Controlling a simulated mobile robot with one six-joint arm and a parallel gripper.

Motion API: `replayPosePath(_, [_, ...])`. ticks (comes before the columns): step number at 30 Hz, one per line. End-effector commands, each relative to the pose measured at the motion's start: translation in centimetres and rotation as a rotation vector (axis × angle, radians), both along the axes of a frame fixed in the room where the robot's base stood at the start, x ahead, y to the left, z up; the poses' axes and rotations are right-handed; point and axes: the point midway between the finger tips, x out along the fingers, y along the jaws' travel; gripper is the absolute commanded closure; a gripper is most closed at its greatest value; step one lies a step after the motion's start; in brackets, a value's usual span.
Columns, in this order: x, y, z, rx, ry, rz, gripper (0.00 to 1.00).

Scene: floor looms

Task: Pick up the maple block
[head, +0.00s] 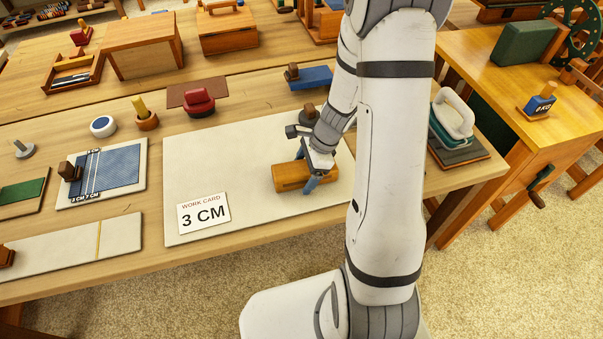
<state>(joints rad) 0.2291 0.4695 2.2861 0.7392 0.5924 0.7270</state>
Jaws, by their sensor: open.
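An orange-brown wooden block (290,178), which looks like the maple block, lies on the pale board (240,155) on the bench. My gripper (312,178) points down at the right part of this block. A blue finger shows on the near side of the block, close to its right end. The other finger is mostly hidden, so I cannot tell whether the fingers touch the block. My gripper is open. The block rests on the board and is partly covered by the gripper.
A white work card (203,213) reading "3 CM" lies left of the block. A dark knob (309,115) stands behind my gripper. A blue block (316,77) lies farther back, and an iron-like tool (454,117) sits at the right.

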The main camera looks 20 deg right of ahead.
Motion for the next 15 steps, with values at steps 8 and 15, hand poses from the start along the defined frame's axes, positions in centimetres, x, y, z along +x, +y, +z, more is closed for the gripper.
replayPosePath(8, [0.0, 0.0, -0.02, 0.0, -0.001, 0.001, 0.24])
replayPosePath(15, [0.01, -0.02, 0.0, 0.0, -0.001, 0.001, 0.44])
